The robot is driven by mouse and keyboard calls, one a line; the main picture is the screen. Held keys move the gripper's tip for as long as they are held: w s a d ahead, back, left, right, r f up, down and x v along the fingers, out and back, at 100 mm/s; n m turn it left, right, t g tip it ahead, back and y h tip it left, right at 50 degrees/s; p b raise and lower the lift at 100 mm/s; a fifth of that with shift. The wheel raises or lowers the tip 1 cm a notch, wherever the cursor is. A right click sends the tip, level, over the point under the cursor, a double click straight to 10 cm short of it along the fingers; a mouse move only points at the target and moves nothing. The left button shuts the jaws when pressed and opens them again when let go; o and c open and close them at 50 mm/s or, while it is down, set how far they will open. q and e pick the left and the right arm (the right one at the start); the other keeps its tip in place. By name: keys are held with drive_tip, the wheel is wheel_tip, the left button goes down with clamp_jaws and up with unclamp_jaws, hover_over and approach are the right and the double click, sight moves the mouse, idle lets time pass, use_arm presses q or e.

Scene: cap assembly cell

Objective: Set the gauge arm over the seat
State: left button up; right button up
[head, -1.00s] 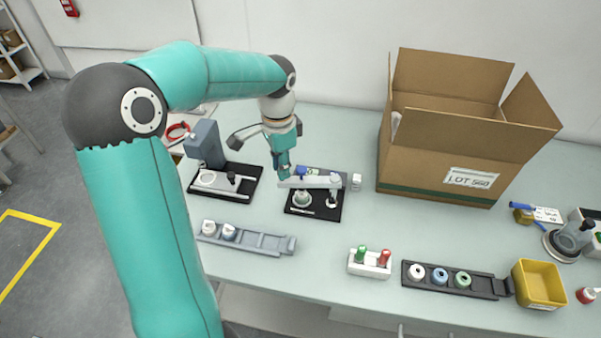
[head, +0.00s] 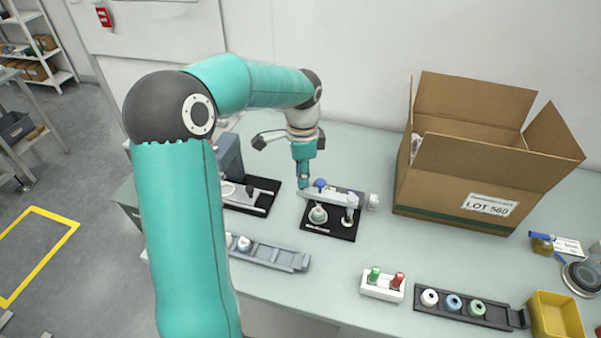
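The gauge stands on a black base plate (head: 343,229) near the middle of the table. Its light grey gauge arm (head: 327,196) runs left from a post at the plate's right side. The seat (head: 318,215), with a pale piece on it, is on the left of the plate. In the picture the arm passes just behind the seat's top; I cannot tell whether it lies squarely over it. My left gripper (head: 304,184) points down at the arm's free left end, apparently touching it. Its fingers are too small to read as open or shut. My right gripper is not in view.
A grey press-like fixture (head: 230,160) stands to the left. A grey rack (head: 270,254), a white holder (head: 382,287) with green and red pieces, a black cap rack (head: 462,309) and a yellow bin (head: 556,316) line the front. An open carton (head: 455,190) stands right.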

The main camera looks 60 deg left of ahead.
use_arm(q)
drive_tip(key=shift+o, duration=1.4)
drive_tip(key=shift+w, duration=0.1)
wheel_tip(320, 180, up, 12)
drive_tip(key=shift+f, duration=0.1)
